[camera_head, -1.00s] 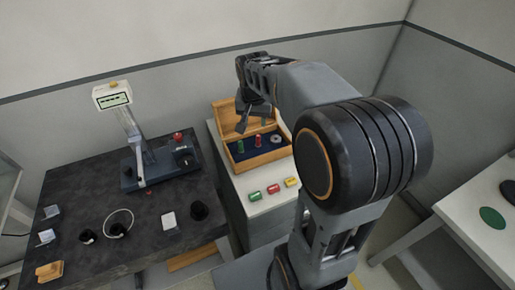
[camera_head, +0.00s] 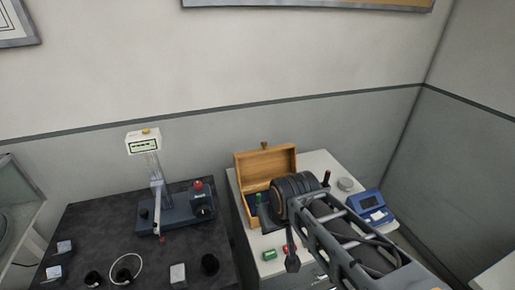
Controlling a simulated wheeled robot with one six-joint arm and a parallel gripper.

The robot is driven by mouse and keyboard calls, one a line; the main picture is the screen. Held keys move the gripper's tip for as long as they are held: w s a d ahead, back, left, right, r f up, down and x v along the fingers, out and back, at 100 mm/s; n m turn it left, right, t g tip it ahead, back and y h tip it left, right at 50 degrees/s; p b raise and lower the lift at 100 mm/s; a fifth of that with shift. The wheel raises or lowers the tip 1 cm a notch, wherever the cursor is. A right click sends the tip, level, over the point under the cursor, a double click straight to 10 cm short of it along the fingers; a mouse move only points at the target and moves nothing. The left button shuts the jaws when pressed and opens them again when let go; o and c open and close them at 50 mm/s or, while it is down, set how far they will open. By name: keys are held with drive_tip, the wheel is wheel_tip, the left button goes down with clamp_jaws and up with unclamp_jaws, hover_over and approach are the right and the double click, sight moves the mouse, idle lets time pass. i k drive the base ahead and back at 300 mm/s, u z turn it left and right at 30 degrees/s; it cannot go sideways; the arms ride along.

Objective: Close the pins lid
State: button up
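The wooden pins box (camera_head: 247,208) stands on the white-topped cabinet. Its lid (camera_head: 265,163) is open, raised upright at the back of the box.
A blue device (camera_head: 371,207) and a round grey piece (camera_head: 346,184) are at the right. A dark table with a gauge stand (camera_head: 158,190) is at the left.

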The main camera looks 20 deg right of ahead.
sight(255, 167)
drive_tip(key=k, duration=1)
drive_tip(key=z, duration=1)
drive_tip(key=i, duration=0.55)
drive_tip(key=u, duration=0.75)
drive_tip(key=i, duration=0.6)
drive_tip(key=u, duration=0.25)
